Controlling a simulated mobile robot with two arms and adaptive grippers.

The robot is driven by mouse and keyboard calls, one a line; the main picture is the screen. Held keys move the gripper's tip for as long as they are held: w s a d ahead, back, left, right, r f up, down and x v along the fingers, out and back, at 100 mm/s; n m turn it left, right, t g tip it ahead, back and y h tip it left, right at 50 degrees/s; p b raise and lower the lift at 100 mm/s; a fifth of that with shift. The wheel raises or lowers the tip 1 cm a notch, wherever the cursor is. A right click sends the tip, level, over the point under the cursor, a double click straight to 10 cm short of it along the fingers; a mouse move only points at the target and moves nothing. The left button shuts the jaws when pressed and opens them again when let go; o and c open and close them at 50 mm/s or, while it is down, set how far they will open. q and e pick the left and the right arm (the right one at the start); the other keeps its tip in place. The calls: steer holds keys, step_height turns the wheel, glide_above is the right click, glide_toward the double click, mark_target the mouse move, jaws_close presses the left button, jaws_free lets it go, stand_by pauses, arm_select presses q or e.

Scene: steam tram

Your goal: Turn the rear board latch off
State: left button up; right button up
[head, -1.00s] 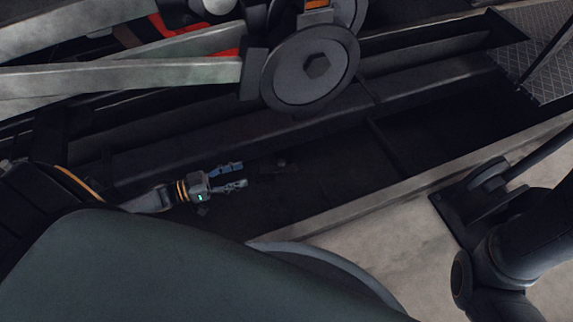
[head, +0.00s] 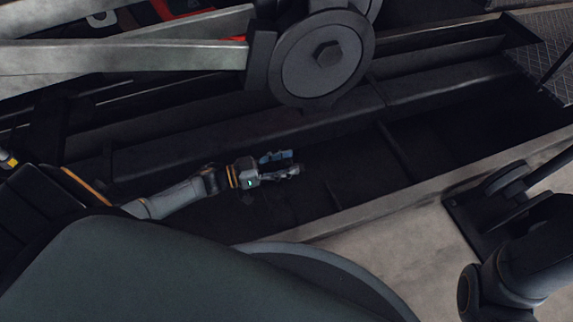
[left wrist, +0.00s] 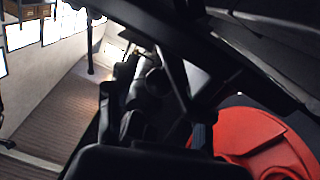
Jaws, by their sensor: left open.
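My left gripper (head: 288,164) reaches in from the left over a dark recessed channel in the head view. Its two fingers, one bluish and one grey, are parted and point right. I cannot make out the rear board latch clearly now; the small dark fitting seen earlier in the channel lies where the fingertips are, and they cover it. In the left wrist view dark fingers and links fill the middle, with a small brass-coloured spot (left wrist: 136,54) beyond them. I cannot tell whether it is the latch or whether the fingers touch it. My right gripper is not in view.
A large dark round disc with a hex centre (head: 327,52) and pale bars (head: 120,60) sit above the channel (head: 450,120). A pale ledge (head: 400,208) bounds it below. The left wrist view shows a rounded red surface (left wrist: 265,145) and a slatted floor (left wrist: 55,105).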

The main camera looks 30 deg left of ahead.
arm_select(q)
steer(key=shift+d, duration=0.1)
jaws_close()
steer(key=shift+r+p, duration=0.2)
steer(key=shift+p, duration=0.25)
steer(key=y+p, duration=0.1)
steer(key=n+t+y+p, duration=0.1)
steer(key=w+n+t+p, duration=0.1)
steer(key=shift+a+y, duration=0.25)
steer(key=shift+y, duration=0.15)
steer(key=shift+w+a+f+n+t+y+p, duration=0.1)
steer(key=shift+a+n+t+y+p, duration=0.15)
steer(key=shift+n+t+y, duration=0.2)
steer(key=shift+f, duration=0.1)
jaws_free()
